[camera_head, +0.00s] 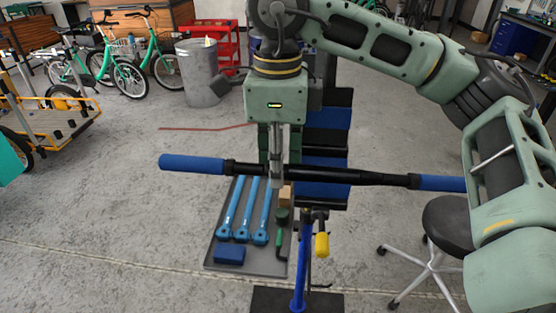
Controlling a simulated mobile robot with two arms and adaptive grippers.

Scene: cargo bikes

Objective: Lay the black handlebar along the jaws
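The black handlebar (340,175) with blue grips at both ends hangs level across the middle of the head view. My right gripper (276,172) points down and is shut on it, left of the bar's middle. The bar is above the tray and the stand. A blue stand (299,275) with a yellow handle (322,245) rises below the bar. Its clamp jaws (314,214) seem to be at its top, small and hard to make out. The bar appears apart from them. My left gripper is not in view.
A grey tray (222,267) below holds several blue wrenches (246,215), a blue block and a green-handled tool. A black stool (454,222) stands at right. A metal bin (199,75), green bikes and an orange-framed cart (60,120) are behind left. Open floor lies left.

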